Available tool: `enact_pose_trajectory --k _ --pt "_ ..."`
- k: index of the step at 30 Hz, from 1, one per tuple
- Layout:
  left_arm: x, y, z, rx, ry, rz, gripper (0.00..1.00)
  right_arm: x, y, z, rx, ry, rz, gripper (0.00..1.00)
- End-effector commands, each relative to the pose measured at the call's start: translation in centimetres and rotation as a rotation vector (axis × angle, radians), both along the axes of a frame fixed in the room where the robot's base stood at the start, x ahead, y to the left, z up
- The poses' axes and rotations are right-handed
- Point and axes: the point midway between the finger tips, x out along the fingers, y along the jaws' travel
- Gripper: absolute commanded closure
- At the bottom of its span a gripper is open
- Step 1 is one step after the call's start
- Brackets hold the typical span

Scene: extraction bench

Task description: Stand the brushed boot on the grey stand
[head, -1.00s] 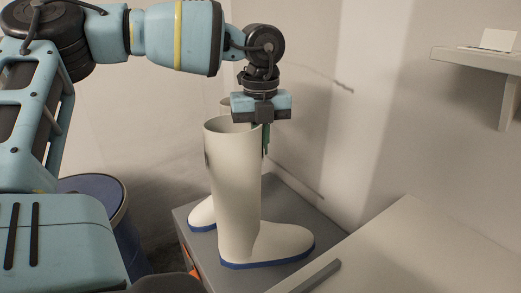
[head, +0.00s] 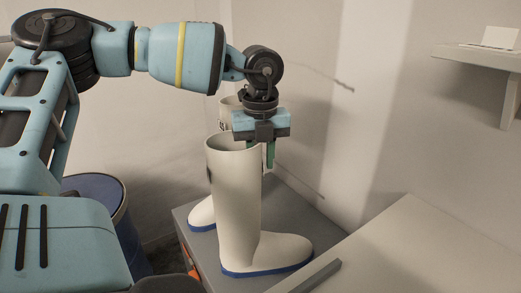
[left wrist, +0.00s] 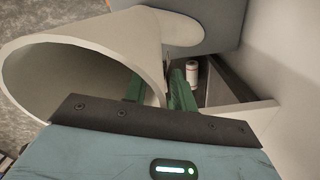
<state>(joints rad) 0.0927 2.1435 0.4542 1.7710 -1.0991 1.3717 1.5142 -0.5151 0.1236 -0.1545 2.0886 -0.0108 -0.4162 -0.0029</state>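A tall white boot (head: 235,200) with a blue sole stands upright on the grey stand (head: 190,240), toe to the right. Its open shaft also shows in the left wrist view (left wrist: 60,75). My left gripper (head: 263,160) is at the right side of its rim. In the left wrist view the green fingers (left wrist: 158,92) straddle the shaft wall, one inside and one outside, with visible gaps, so the gripper looks open. A second white boot (head: 202,212) stands behind, mostly hidden. I cannot tell which boot is brushed. My right gripper is out of view.
A light counter (head: 420,245) with a raised grey strip (head: 318,275) adjoins the stand on the right. A blue drum (head: 100,190) stands at left. A wall shelf (head: 480,60) is at upper right. A small white bottle (left wrist: 192,72) sits low beside the stand.

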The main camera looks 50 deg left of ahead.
Motion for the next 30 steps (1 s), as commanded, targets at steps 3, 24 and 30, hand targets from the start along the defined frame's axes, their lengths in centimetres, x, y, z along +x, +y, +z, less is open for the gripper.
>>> enact_pose_trajectory --k 3,24,30 --pt "0.0 0.0 0.0 0.000 0.000 0.000 0.74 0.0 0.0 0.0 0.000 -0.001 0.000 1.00" --pt "0.0 0.0 10.3 0.002 -0.001 0.001 0.74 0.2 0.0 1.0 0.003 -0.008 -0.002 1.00" --pt "0.0 0.0 12.0 0.000 0.001 -0.001 0.74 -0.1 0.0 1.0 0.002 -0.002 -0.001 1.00"
